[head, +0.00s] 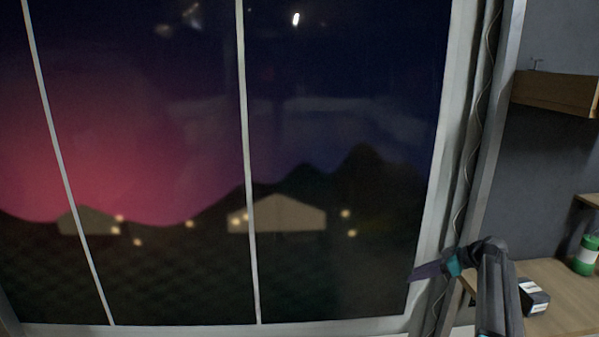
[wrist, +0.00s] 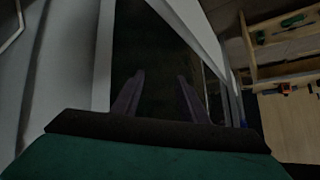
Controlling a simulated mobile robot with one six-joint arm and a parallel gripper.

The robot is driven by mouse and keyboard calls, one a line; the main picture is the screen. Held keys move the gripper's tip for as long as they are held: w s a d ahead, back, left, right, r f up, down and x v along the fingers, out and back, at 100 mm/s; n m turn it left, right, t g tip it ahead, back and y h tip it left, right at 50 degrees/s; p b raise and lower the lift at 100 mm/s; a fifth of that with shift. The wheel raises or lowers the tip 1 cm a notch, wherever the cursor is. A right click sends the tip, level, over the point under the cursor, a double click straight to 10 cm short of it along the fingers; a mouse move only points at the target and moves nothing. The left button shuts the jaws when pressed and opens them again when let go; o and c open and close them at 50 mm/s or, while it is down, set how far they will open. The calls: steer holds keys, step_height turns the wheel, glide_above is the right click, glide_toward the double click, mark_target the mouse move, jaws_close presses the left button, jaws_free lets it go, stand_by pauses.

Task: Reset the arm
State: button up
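My arm shows at the lower right of the head view, with its end bent over to the left. My gripper (head: 415,275) is a dark purple shape there, in front of the window's lower right corner. In the wrist view, my gripper (wrist: 161,77) shows two dark purple fingers standing apart with nothing between them. A dark window pane lies beyond the fingertips. The head view shows the gripper from the side, so the gap between the fingers is hidden there.
A large window (head: 345,100) with pale bars fills most of the head view. At right are a wooden desk (head: 555,270), a green-and-white bottle (head: 586,256), a dark box with a white label (head: 533,297) and a wooden wall shelf (head: 555,95). A green-handled tool (wrist: 293,20) shows in the wrist view.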

steer(key=w+a+f+m+t+y+b, duration=0.1)
steer(key=w+a+f+t, duration=0.1)
steer(key=a+f, duration=0.65)
steer(key=w+a+f+t+y+b, duration=0.1)
steer(key=w+a+f+t, duration=0.15)
steer(key=a+f, duration=0.65)
steer(key=s+a+f+m+t+h, duration=0.5)
steer(key=a+f, duration=0.3)
steer(key=f, duration=0.3)
steer(key=s+d+f+m+g+h+b, duration=0.1)
steer(key=s+d+f+m+g+h, duration=0.3)
steer(key=s+f, duration=0.75)
steer(key=s+d+f+m+g+h+b, duration=0.15)
steer(key=s+f+g+h, duration=0.35)
steer(key=s+f, duration=0.65)
steer(key=s+a+r+n+g+y, duration=0.1)
steer(key=s+g, duration=0.4)
steer(key=s, duration=0.9)
steer(key=s+a+r+n+g+y, duration=0.1)
steer(key=s+g, duration=0.5)
steer(key=s, duration=0.8)
step_height(320, 180, up, 2)
steer(key=shift+a+r+y+p, duration=0.1)
steer(key=shift+a+y+p, duration=0.45)
steer(key=shift+a, duration=0.45)
